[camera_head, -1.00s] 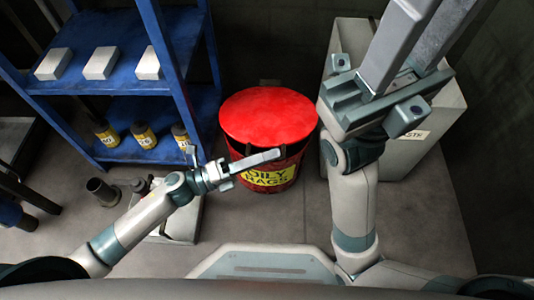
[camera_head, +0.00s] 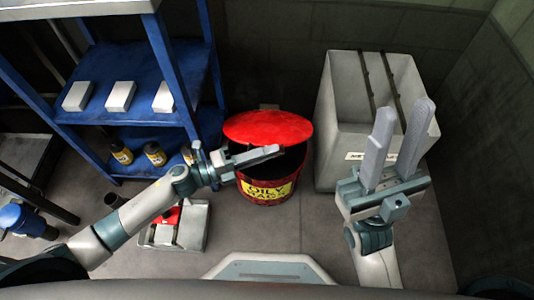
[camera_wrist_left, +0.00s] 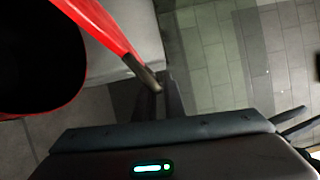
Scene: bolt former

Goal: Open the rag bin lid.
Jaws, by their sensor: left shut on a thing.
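The red rag bin (camera_head: 268,191) stands on the floor with a yellow "OILY RAGS" label. Its red lid (camera_head: 268,127) is tilted up at the front, and a dark opening shows beneath it. In the left wrist view, the lid's red edge (camera_wrist_left: 100,30) runs to a dark tab (camera_wrist_left: 146,77), with the dark bin interior at left. My left gripper (camera_head: 277,152) is at the lid's front, shut on that tab; its fingers also show in the left wrist view (camera_wrist_left: 160,98). My right gripper (camera_head: 402,122) is open and empty, right of the bin.
A tall pale open-topped bin (camera_head: 343,105) stands behind my right gripper. A blue shelf (camera_head: 125,136) with white blocks and yellow-labelled bottles is at left. A grey tray (camera_head: 195,225) holding items lies on the floor below my left arm.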

